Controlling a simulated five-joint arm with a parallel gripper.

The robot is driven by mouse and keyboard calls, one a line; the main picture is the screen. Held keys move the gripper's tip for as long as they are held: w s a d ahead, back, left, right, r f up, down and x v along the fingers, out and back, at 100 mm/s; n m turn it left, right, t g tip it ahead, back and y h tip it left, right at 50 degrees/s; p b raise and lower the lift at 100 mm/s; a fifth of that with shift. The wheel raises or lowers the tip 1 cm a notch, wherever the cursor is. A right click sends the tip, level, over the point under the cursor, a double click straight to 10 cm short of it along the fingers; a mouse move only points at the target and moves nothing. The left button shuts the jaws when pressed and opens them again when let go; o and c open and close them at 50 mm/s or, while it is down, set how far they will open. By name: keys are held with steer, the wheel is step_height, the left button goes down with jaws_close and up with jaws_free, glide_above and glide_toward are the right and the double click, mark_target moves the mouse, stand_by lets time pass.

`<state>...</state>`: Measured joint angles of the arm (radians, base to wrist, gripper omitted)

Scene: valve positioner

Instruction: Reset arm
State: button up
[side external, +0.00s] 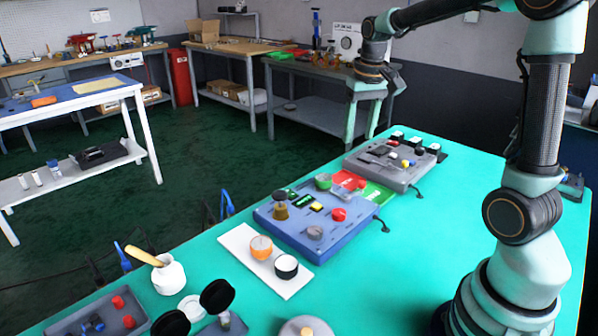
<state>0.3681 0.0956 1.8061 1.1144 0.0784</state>
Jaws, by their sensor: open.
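My gripper (366,122) hangs in the upper middle of the side external view, with its pale green fingers pointing down. It is open, with nothing visible between its fingers. It is raised above the teal table (440,225), apart from the things on it. A blue-grey control box (285,232) with a dark-topped knob (280,203), a red button (339,215) and a grey knob (315,233) sits mid-table. A grey panel (375,172) with small coloured knobs lies farther back, below my gripper.
A white pot (169,278) with a wooden handle and open black-lidded containers (215,296) stand at front left. The table's right part is mostly clear.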

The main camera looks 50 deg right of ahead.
steer(key=s+a+r+n+t, duration=0.1)
steer(key=s+a+n+t, duration=0.1)
steer(key=s+a, duration=0.3)
steer(key=s+a+r+n+t, duration=0.1)
steer(key=s+a+n+t, duration=0.1)
steer(key=a, duration=0.7)
steer(key=s+n, duration=0.1)
steer(key=s, duration=0.1)
steer(key=shift+s+a+y, duration=0.3)
steer(key=shift+s+a, duration=0.05)
